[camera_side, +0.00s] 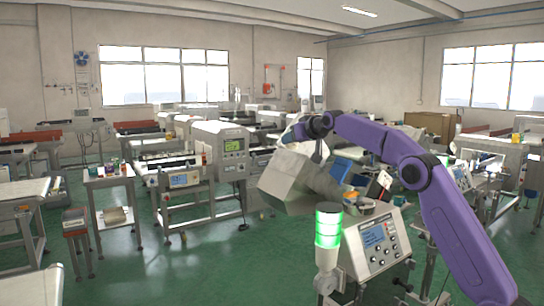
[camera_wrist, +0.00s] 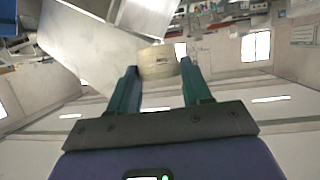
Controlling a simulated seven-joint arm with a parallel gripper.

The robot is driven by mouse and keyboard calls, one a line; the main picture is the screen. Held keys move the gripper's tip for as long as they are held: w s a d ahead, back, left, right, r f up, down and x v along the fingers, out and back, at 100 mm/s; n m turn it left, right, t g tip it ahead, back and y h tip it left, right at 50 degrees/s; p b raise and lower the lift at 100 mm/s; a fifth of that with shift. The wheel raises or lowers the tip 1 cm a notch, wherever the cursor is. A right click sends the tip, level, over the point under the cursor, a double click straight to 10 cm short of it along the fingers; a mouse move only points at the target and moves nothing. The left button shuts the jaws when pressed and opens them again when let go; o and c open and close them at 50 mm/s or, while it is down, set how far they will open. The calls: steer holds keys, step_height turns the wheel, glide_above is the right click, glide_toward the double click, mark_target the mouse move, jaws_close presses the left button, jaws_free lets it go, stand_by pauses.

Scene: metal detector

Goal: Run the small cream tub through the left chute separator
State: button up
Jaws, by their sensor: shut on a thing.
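In the wrist view, the small cream tub (camera_wrist: 157,62) sits between the two green fingers of my gripper (camera_wrist: 158,70), which is shut on it. The picture there is turned, with the room's windows and walls behind the tub. In the side view, my gripper (camera_side: 318,148) is at the end of the purple arm, above a grey metal hopper (camera_side: 293,183). I cannot make out the tub in the side view. A separator control box (camera_side: 374,240) with a blue screen stands below and right of the hopper. In the wrist view, a pale metal surface (camera_wrist: 95,52) lies beside the tub.
A lit green signal lamp (camera_side: 328,226) stands in front of the control box. A small table (camera_side: 108,176) holds small items. Green floor is open between the machines.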

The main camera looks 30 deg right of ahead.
steer(key=d+f+m+h, duration=0.1)
steer(key=d+f, duration=0.3)
steer(key=d, duration=0.3)
steer(key=shift+s+d, duration=0.2)
steer(key=shift+d, duration=0.2)
steer(key=o, duration=1.1)
steer(key=shift+r, duration=0.1)
steer(key=shift+h, duration=0.3)
steer(key=v, duration=1.7)
steer(key=shift+s+r, duration=0.1)
steer(key=shift+s, duration=0.05)
